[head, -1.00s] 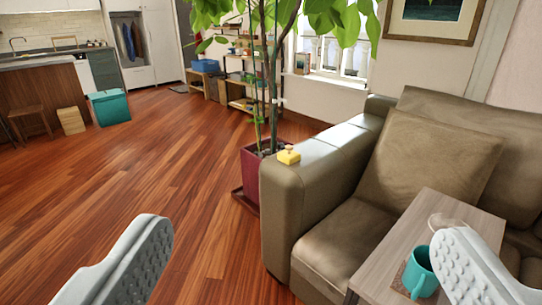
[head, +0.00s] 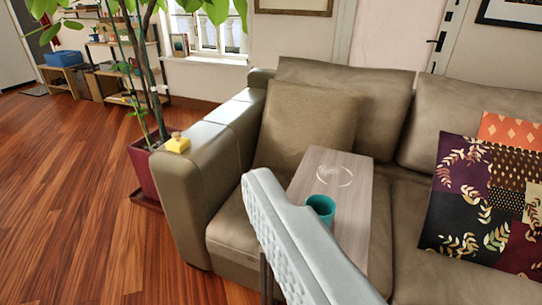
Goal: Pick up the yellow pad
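The yellow pad (head: 177,145) is a small yellow block with a tan knob on top. It sits on the sofa's left armrest (head: 222,125), near its rounded front end, left of centre in the view. Of my gripper (head: 285,230) only one grey finger shows, at the bottom centre, with its ribbed inner face bare and turned left. The other finger is out of view. Nothing is against the visible pad face, so my gripper looks open and empty, to the right of the yellow pad in the picture and apart from it.
A small wooden table (head: 348,168) with a teal mug (head: 321,207) stands before the sofa, partly behind my finger. A potted plant (head: 143,170) stands just left of the armrest. A patterned cushion (head: 470,205) is at right. The wooden floor at left is clear.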

